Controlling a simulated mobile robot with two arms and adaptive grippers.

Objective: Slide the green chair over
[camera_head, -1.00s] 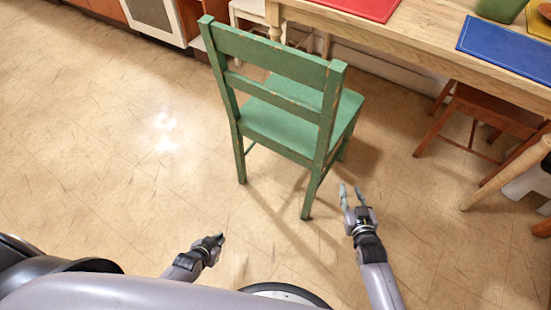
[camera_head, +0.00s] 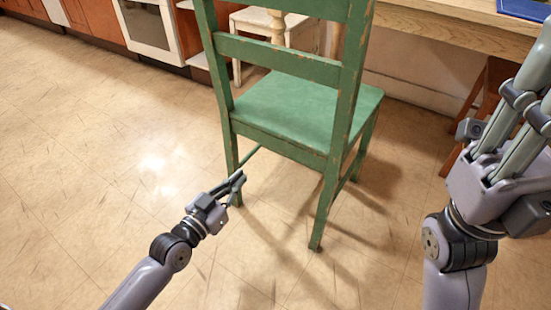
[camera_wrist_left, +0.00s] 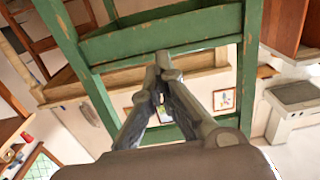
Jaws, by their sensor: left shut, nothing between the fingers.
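The green chair (camera_head: 295,110) stands upright with its slatted back toward me and its seat toward the wooden table. My left gripper (camera_head: 239,180) is shut and empty, low by the chair's left rear leg, overlapping that leg in the head view. In the left wrist view its fingertips (camera_wrist_left: 163,62) meet in front of a green chair rail (camera_wrist_left: 160,40); I cannot tell whether they touch it. My right gripper (camera_head: 525,100) is raised large at the right, apart from the chair, with its fingertips out of frame.
The wooden table (camera_head: 450,25) stands behind the chair, with a blue mat (camera_head: 525,8) on it. A white stool (camera_head: 255,22) is at the back, near cabinets and a white oven (camera_head: 150,25). The tiled floor (camera_head: 90,140) at left is clear.

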